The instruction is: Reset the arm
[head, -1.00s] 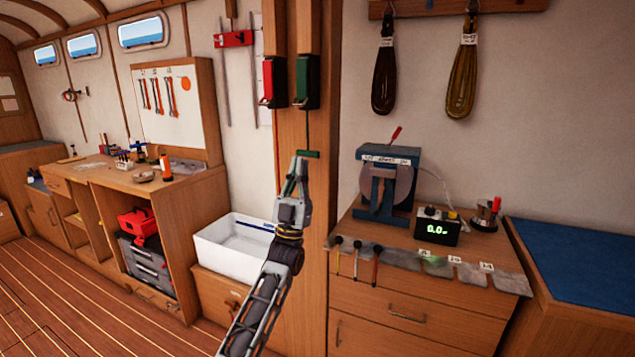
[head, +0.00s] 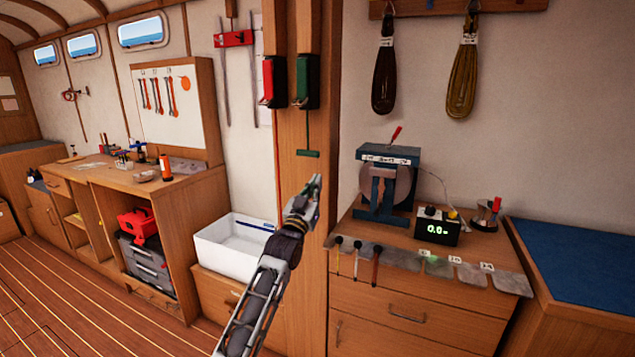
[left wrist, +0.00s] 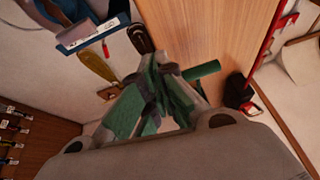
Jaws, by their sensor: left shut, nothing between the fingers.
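My left gripper (head: 314,189) is in the middle of the head view, in front of the wooden post (head: 292,140). It is shut and empty, tilted up to the right. It stands a little below and apart from the green pull handle (head: 308,153), which hangs on a cord under the green box (head: 305,85). In the left wrist view the gripper's green-padded fingers (left wrist: 153,95) show close together, and the green handle (left wrist: 202,70) lies beyond them. My right gripper is not in view.
A red box (head: 272,82) hangs beside the green one. A white bin (head: 235,243) stands below left. To the right, a drawer cabinet (head: 425,295) carries a blue reel device (head: 388,185) and a small display (head: 438,228). Two coiled lines hang above. The wall between is clear.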

